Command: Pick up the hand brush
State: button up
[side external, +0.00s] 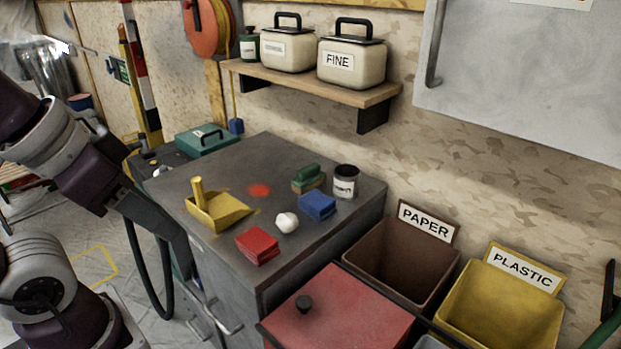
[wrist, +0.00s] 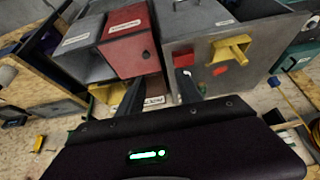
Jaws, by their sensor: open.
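The hand brush (side external: 308,179) has a green top over a tan lower part.
A shelf (side external: 310,84) with canisters hangs behind. A red-lidded bin (side external: 345,318) and open bins stand right.

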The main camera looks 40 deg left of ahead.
jog(key=o, duration=0.4)
send_over(313, 174)
jog(key=s+d, duration=0.3)
jog(key=s, duration=0.4)
notch_tip(313, 174, down, 11)
jog(key=shift+t, duration=0.5)
jog(key=w+a+f, duration=0.1)
jog(key=f, duration=0.1)
jog(key=w+a+f, duration=0.2)
jog(key=f, duration=0.1)
jog(key=w+a+f, duration=0.1)
jog(key=f, duration=0.1)
jog(key=shift+w+a+f, duration=0.15)
jog(key=shift+a+f, duration=0.1)
jog(key=shift+a, duration=0.05)
jog(key=x, duration=0.6)
jog(key=shift+w+d+f, duration=0.2)
jog(key=shift+w+f, duration=0.1)
